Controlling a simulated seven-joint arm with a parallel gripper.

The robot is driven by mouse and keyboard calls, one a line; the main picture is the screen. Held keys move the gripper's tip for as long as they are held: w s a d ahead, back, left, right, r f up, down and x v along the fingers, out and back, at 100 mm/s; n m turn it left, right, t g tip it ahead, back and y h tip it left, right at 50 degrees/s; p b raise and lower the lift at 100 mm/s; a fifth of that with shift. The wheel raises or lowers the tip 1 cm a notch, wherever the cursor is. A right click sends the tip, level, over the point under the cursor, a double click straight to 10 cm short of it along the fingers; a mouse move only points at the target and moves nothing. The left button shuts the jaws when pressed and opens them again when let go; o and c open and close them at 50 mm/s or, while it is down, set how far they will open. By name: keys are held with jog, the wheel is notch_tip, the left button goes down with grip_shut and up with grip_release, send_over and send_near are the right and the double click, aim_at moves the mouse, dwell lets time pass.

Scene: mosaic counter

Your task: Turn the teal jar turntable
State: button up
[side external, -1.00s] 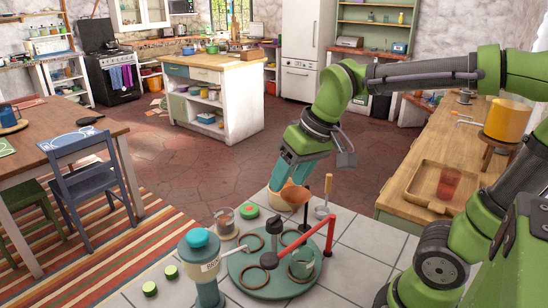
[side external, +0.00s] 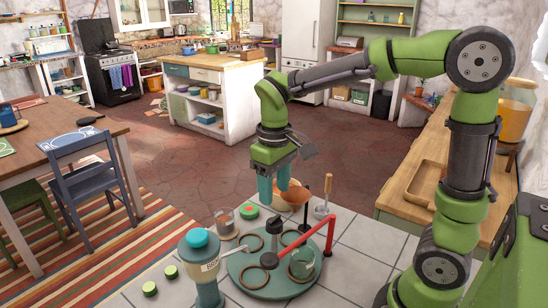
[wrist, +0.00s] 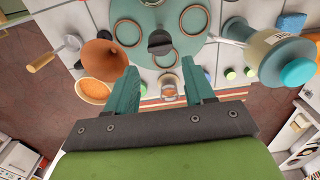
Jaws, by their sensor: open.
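The teal turntable (side external: 245,287) is a round disc on the tiled counter, with several brown rings on top and a dark post (side external: 272,243) at its middle. A red bar (side external: 305,241) reaches from near the post to the right. In the wrist view the disc (wrist: 160,52) is at the top, cut off by the frame edge. My gripper (side external: 276,198) points down with teal fingers, above and behind the turntable and apart from it. In the wrist view my gripper (wrist: 160,72) has its fingers spread with nothing held between them.
A teal-lidded dispenser (side external: 207,284) stands at the turntable's left. Bare tiles lie right of the turntable.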

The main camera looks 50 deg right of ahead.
aim_at(274, 218)
notch_tip(274, 218, down, 8)
jog(key=shift+f, duration=0.1)
dwell(0.4)
grip_shut()
